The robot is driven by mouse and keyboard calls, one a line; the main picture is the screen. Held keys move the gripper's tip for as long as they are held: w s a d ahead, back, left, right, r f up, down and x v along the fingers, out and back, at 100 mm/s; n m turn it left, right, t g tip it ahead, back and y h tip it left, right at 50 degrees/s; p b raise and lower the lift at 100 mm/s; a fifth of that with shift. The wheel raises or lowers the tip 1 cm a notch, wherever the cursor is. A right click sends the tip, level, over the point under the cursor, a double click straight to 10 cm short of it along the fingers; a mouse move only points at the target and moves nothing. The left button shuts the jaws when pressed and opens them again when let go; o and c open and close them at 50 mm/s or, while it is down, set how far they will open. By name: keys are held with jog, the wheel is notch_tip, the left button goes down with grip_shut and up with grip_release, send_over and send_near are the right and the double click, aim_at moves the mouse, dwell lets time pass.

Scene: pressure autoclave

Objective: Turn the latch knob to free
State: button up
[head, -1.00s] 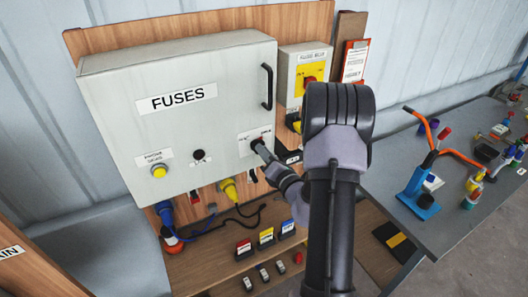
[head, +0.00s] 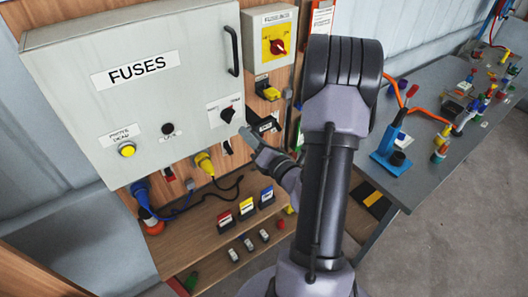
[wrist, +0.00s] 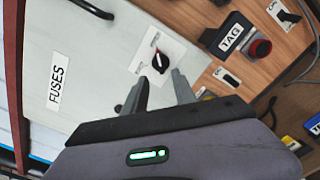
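The latch knob (head: 227,113) is a small black knob on a white label plate at the lower right of the grey FUSES cabinet door (head: 70,110). In the wrist view the knob (wrist: 160,62) shows a small red mark beside it; the plate's lettering is too small to read. My gripper (wrist: 160,76) is open and empty, its two fingers apart just below the knob in that picture. In the head view my gripper (head: 246,133) is below and right of the knob, apart from it. The door appears closed.
A door handle (head: 234,50) is above the knob. A TAG holder (wrist: 230,38) and red button (wrist: 260,47) lie right of the plate. Cables and fuses (head: 246,207) are below.

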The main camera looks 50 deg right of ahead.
jog(key=p+v, duration=0.6)
jog(key=v, duration=0.2)
jog(key=shift+s+p, duration=0.15)
jog(key=shift+p, duration=0.25)
